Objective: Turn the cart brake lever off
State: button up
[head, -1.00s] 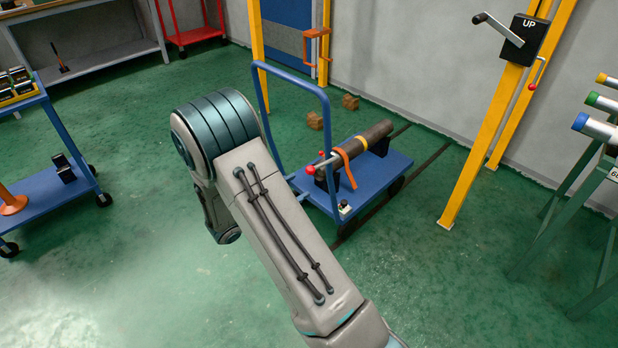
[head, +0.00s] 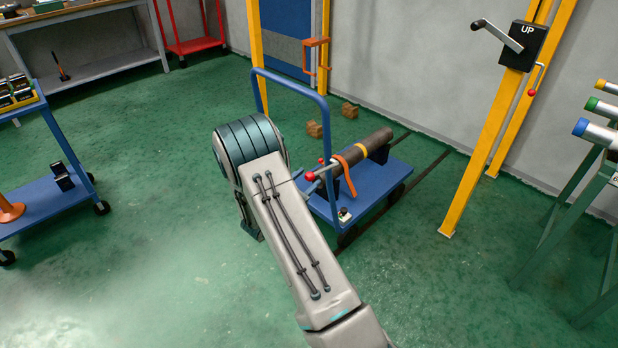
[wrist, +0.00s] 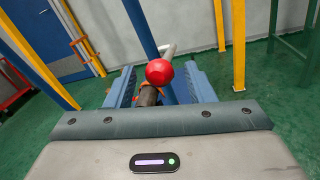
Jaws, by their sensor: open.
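The blue cart (head: 372,190) stands on the floor at the middle of the head view. Its lever shows as a grey bar with a red ball knob (head: 310,176) at the near end. In the wrist view the red knob (wrist: 160,71) is straight ahead, with the grey lever (wrist: 168,49) running up behind it. My gripper (wrist: 159,67) is open, its two bluish fingers to the left and right of the knob in the picture. I cannot tell how far the knob is beyond the fingertips. In the head view my arm hides the gripper and part of the cart.
A dark pipe (head: 374,140) with an orange strap (head: 346,172) lies on the cart. The cart's blue handle (head: 322,110) rises close to the lever. A yellow post (head: 487,150) stands to the right, another blue cart (head: 42,204) at left. The near floor is clear.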

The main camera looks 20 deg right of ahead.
jog(key=shift+x, duration=1.05)
grip_shut()
jog(key=shift+r, duration=0.1)
